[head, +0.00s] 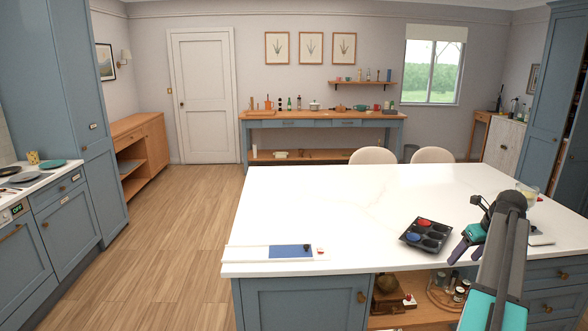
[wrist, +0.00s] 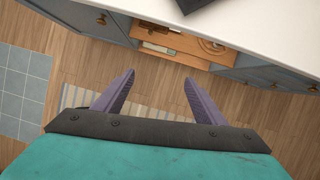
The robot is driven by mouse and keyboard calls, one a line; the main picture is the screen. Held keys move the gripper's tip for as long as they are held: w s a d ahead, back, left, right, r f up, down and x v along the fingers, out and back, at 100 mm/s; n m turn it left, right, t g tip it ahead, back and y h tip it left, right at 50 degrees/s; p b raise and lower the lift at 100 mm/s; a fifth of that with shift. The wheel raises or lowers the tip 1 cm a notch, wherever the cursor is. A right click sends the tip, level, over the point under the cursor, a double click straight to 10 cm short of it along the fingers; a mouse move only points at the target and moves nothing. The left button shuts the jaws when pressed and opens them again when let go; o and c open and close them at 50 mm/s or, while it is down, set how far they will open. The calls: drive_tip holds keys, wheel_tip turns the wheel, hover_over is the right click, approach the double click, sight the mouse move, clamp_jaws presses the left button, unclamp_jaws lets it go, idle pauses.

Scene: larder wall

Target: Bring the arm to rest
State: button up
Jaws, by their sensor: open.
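My gripper (head: 466,248) shows in the head view at the right front of the white island, near the dark muffin tin. In the wrist view its two purple fingers (wrist: 158,98) are spread wide with nothing between them. Beyond them in that view are the wood floor, a striped rug and the island's edge. My arm reaches up from the bottom right of the head view.
The white island top (head: 350,210) is mostly clear. A dark muffin tin (head: 427,234) with red and blue items lies beside my gripper. A white board with a blue patch (head: 290,251) lies at the front left. A glass bowl (head: 527,192) stands at the right.

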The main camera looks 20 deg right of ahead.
drive_tip(key=w+a+f+n+g+y, duration=0.1)
drive_tip(key=w+a+f+n+y, duration=0.1)
drive_tip(key=w+a+f, duration=0.7)
drive_tip(key=w+a+f+n+g+y, duration=0.1)
drive_tip(key=a+f+n+g, duration=0.15)
drive_tip(key=a+f, duration=1.2)
drive_tip(key=a+f+n+g+y, duration=0.1)
drive_tip(key=a+f+n+g, duration=0.15)
drive_tip(key=a+f, duration=1.15)
drive_tip(key=s+a+f+n+g, duration=0.1)
drive_tip(key=s+a+f+n, duration=0.25)
drive_tip(key=a, duration=0.35)
drive_tip(key=s+a+f+n+g+b, duration=0.1)
drive_tip(key=s+a+f+n, duration=0.3)
drive_tip(key=a, duration=0.3)
drive_tip(key=s+a+f+n+g, duration=0.1)
drive_tip(key=s+a+f+n, duration=0.1)
drive_tip(key=s+a+f, duration=0.35)
drive_tip(key=s+a+f+n+h, duration=0.1)
drive_tip(key=s+a+f+n, duration=0.1)
drive_tip(key=s+n, duration=0.7)
drive_tip(key=s+a+f+n+g+h, duration=0.1)
drive_tip(key=s+a+n+h, duration=0.1)
drive_tip(key=s+n, duration=0.7)
drive_tip(key=a+n, duration=0.1)
drive_tip(key=n, duration=0.2)
drive_tip(key=shift+a+f+n+b, duration=0.3)
drive_tip(key=shift+f+n, duration=0.05)
